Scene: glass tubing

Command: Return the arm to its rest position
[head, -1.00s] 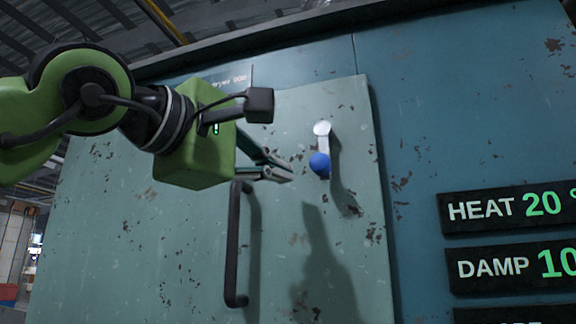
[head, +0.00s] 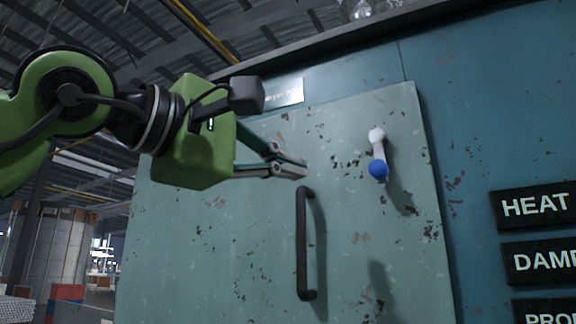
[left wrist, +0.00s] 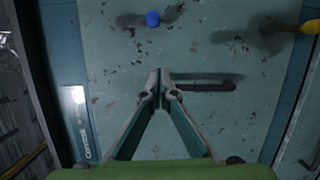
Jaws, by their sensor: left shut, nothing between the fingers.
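My left gripper (head: 303,168) is shut and empty in front of a pale green cabinet door (head: 230,250). Its fingertips show just above the top of the black bar handle (head: 302,245); I cannot tell the gap to the door. A white lever with a blue knob (head: 378,172) is on the door, to the right of the fingertips and apart from them. In the left wrist view the closed fingertips (left wrist: 160,88) point towards the door, the black handle (left wrist: 208,86) lies to their right and the blue knob (left wrist: 152,19) is above. My right gripper is not in view.
A blue-green cabinet wall (head: 450,110) continues right of the door, with dark HEAT (head: 535,205) and DAMP (head: 540,262) panels. A yellow-ended part (left wrist: 310,27) shows at the upper right of the wrist view. Open hall lies at the left.

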